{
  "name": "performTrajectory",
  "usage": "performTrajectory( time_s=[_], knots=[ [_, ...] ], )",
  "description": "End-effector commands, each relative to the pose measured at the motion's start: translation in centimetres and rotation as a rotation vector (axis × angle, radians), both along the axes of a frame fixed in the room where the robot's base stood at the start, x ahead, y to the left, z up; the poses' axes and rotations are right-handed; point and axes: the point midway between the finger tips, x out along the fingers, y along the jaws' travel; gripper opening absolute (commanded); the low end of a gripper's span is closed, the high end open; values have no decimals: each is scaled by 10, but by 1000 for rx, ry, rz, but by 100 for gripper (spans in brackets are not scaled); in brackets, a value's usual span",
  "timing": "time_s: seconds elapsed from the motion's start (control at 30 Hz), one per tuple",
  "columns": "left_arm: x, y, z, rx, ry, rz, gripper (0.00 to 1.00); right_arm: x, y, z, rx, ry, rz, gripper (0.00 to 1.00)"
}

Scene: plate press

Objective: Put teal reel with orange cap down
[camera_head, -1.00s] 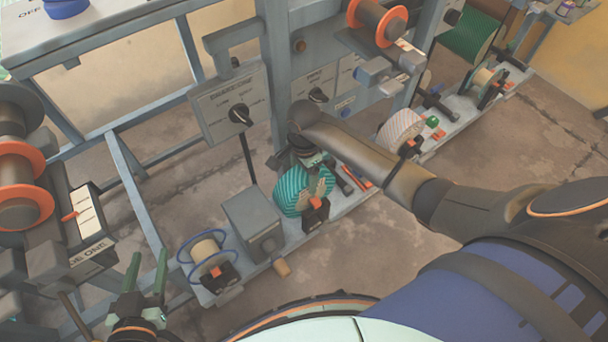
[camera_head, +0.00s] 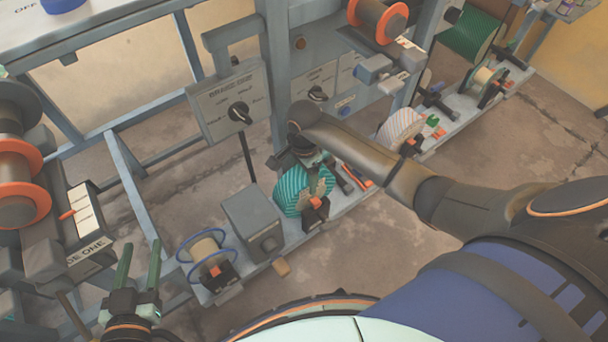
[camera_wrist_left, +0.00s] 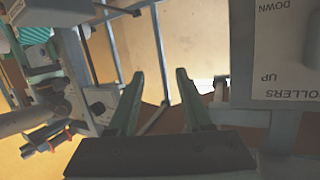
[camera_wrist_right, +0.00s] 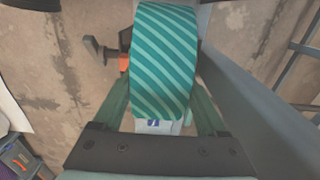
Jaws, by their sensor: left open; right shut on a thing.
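The teal striped reel (camera_head: 289,191) is at the low rail of the frame in the head view, between a grey box and a white reel. It fills the upper middle of the right wrist view (camera_wrist_right: 164,60). An orange piece (camera_head: 316,202) shows beside it on a black block; I cannot tell whether this is its cap. My right gripper (camera_wrist_right: 163,112) is shut on the reel, one finger on each side; my wrist partly hides this in the head view. Whether the reel rests on the rail is unclear. My left gripper (camera_head: 139,254) is open and empty at lower left.
A grey box (camera_head: 252,224) and a cream reel with blue rims (camera_head: 206,250) stand left of the teal reel. A white reel (camera_head: 400,127) sits to its right. A brake panel (camera_head: 230,103) hangs above. Bare floor (camera_head: 345,235) lies in front.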

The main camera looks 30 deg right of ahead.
Motion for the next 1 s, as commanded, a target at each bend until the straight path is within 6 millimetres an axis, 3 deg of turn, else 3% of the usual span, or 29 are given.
performTrajectory(
  time_s=[0.47,0.5,0.7,1.0],
  knots=[
    [4,0,10,1,-43,-3,50,2,0,0,2,-5,-1,0],
    [4,0,10,1,-43,-3,50,0,0,-2,0,0,-1,77],
    [4,0,10,2,-43,-3,50,0,0,-2,0,0,-1,100],
    [4,0,10,0,-39,-3,50,0,0,-1,1,0,0,100]
  ],
)
